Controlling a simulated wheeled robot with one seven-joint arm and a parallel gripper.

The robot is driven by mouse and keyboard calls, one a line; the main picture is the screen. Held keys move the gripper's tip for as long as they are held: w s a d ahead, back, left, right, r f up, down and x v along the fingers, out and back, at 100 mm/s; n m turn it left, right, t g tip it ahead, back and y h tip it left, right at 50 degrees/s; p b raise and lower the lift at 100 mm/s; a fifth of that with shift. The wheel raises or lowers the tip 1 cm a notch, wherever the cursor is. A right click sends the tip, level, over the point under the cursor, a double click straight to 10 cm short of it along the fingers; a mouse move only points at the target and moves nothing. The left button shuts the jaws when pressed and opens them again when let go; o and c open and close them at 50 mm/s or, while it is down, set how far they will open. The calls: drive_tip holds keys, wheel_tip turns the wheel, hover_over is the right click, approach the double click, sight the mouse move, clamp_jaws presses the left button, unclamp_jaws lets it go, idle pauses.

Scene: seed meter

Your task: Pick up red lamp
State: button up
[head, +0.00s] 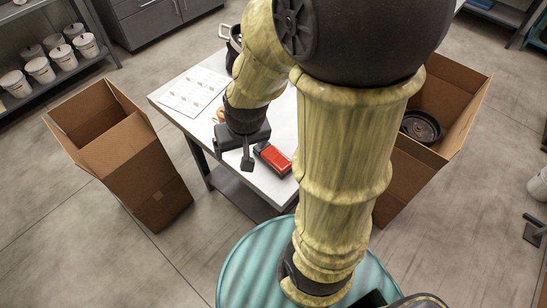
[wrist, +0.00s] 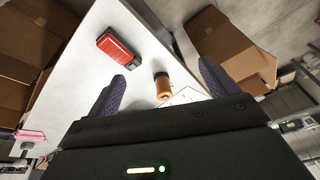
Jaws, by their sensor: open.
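The red lamp (head: 273,158), a flat red block with a dark body, lies on the white table near its front edge.
The white table (head: 167,98) carries a printed sheet (head: 194,91) and a dark pot (head: 234,42). Open cardboard boxes stand left (head: 145,165) and right (head: 460,85) of it; the right one holds a dark round part (head: 421,127). A teal drum (head: 240,265) is in front.

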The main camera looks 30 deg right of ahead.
drive_tip(key=w+m+t+p, duration=0.1)
drive_tip(key=w+m+t, duration=0.1)
drive_tip(key=w+m, duration=0.5)
drive_tip(key=m+g+p, duration=0.4)
drive_tip(key=m+g, duration=0.1)
drive_tip(key=m, duration=2)
hover_over(272, 154)
wheel_tip(272, 154, down, 8)
drive_tip(key=shift+w, duration=0.2)
wheel_tip(272, 154, down, 12)
drive_tip(key=shift+s+f+p, duration=0.15)
drive_tip(key=shift+p, duration=0.7)
